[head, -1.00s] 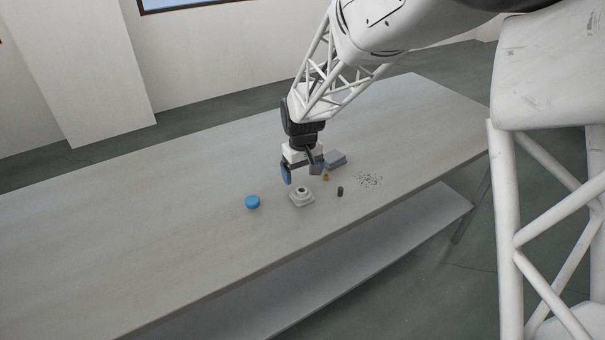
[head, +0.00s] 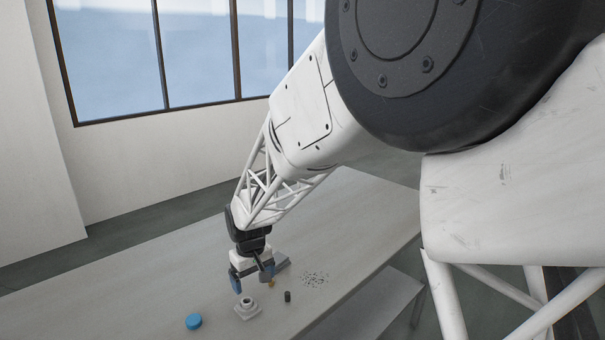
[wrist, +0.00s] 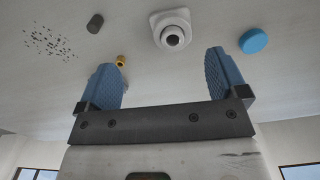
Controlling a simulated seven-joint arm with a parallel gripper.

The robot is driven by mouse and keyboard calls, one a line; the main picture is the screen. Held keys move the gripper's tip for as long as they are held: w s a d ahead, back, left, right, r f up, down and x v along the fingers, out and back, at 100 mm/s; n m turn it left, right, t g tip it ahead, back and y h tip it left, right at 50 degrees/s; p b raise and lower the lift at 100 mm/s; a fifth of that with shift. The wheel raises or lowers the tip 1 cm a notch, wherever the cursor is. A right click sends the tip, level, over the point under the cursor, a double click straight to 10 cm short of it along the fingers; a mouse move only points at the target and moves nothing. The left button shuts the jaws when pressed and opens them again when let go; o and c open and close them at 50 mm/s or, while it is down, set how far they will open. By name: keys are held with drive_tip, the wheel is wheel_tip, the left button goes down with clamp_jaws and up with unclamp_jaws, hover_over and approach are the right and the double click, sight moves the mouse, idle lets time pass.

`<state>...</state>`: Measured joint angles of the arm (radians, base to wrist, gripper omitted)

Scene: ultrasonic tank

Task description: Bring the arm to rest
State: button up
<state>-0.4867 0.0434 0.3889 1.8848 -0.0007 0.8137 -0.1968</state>
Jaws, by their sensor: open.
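My gripper (head: 254,277) hangs over the table (head: 130,285), fingers pointing down. Its two blue fingers are apart, with nothing between them; they also show spread and empty in the wrist view (wrist: 160,70). A white square-based fitting with a round dark opening (head: 248,311) stands on the table just in front of the gripper, and apart from it in the wrist view (wrist: 172,28). My arm reaches down from the upper right.
Near the gripper lie a blue round cap (head: 194,321), a dark cylinder (head: 288,296), a small brass piece (wrist: 121,60), a grey block (head: 276,269) partly behind the gripper, and scattered dark specks (head: 315,279). The table's left part is clear.

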drive_tip(key=s+d+r+m, duration=0.1)
drive_tip(key=s+d+r, duration=0.3)
drive_tip(key=d, duration=0.3)
drive_tip(key=s+d+r+m+t, duration=0.1)
drive_tip(key=s+d+r+m, duration=0.1)
drive_tip(key=s+d+r, duration=0.3)
drive_tip(key=s+d+r+m, duration=0.1)
drive_tip(key=s+d+r, duration=0.25)
drive_tip(key=d, duration=0.45)
drive_tip(key=s+d+r+m, duration=0.1)
drive_tip(key=s+d+m, duration=0.1)
drive_tip(key=s+d, duration=0.4)
drive_tip(key=s+d+r+m+t, duration=0.1)
drive_tip(key=s+d+r+m, duration=0.1)
drive_tip(key=s+d, duration=0.5)
drive_tip(key=s, duration=0.6)
drive_tip(key=shift+s, duration=0.2)
